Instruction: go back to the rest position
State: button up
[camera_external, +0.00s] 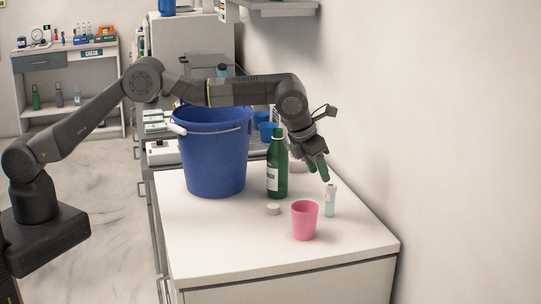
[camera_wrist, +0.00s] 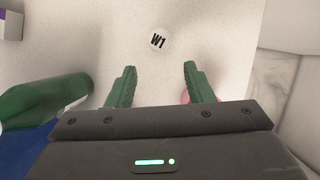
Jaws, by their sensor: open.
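My gripper (camera_external: 318,177) is open and empty, pointing down just above and to the left of a small clear bottle (camera_external: 330,201) with a white cap on the white counter. In the wrist view my green fingers (camera_wrist: 158,84) are spread apart.
A green bottle (camera_external: 277,168), a pink cup (camera_external: 305,221), a small white disc (camera_external: 273,209) and a blue bucket (camera_external: 214,155) stand close by on the counter (camera_external: 220,245). The wall (camera_external: 440,130) is at the right. The counter's front is clear.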

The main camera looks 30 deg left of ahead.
aim_at(327, 193)
jog(key=p+x, duration=0.2)
jog(key=x, duration=1)
jog(key=shift+s+a, duration=0.1)
jog(key=shift+a, duration=0.05)
jog(key=shift+r, duration=0.1)
